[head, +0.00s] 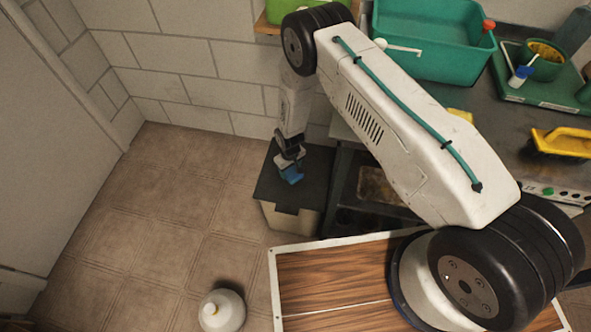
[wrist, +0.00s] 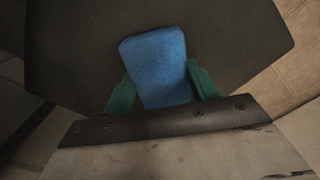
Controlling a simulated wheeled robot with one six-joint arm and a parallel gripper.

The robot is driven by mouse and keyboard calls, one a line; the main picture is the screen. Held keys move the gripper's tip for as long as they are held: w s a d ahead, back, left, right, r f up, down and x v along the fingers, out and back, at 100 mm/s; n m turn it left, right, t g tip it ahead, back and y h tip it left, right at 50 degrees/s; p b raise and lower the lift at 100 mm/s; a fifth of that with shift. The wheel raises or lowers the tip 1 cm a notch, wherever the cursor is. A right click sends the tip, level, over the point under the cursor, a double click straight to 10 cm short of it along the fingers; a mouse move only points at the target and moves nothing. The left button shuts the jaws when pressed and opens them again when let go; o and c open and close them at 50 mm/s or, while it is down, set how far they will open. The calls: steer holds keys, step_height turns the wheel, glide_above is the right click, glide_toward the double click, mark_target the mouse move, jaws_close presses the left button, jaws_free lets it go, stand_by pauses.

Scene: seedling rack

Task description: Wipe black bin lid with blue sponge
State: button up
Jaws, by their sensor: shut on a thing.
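The blue sponge (wrist: 155,65) is held between the two green fingers of my gripper (wrist: 162,88) in the wrist view. My gripper (head: 289,166) also shows in the head view, pointing down over the bin, with the sponge (head: 291,175) below it. The black bin lid (head: 262,186) is a dark, flat top on a beige bin (head: 283,219) on the floor. The lid (wrist: 225,45) fills most of the wrist view behind the sponge. The sponge is over the lid; I cannot tell whether it touches it.
A white jug (head: 222,311) stands on the tiled floor in front. The floor left of the bin is clear.

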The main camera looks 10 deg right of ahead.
mark_target(277, 172)
steer(key=shift+w+a, duration=0.3)
steer(key=shift+a, duration=0.6)
steer(key=shift+w+a, duration=0.3)
steer(key=shift+a, duration=0.55)
steer(key=shift+w+a, duration=0.3)
steer(key=shift+a, duration=0.6)
steer(key=shift+d+r, duration=0.1)
steer(key=shift+r, duration=2.9)
steer(key=shift+r, duration=1.5)
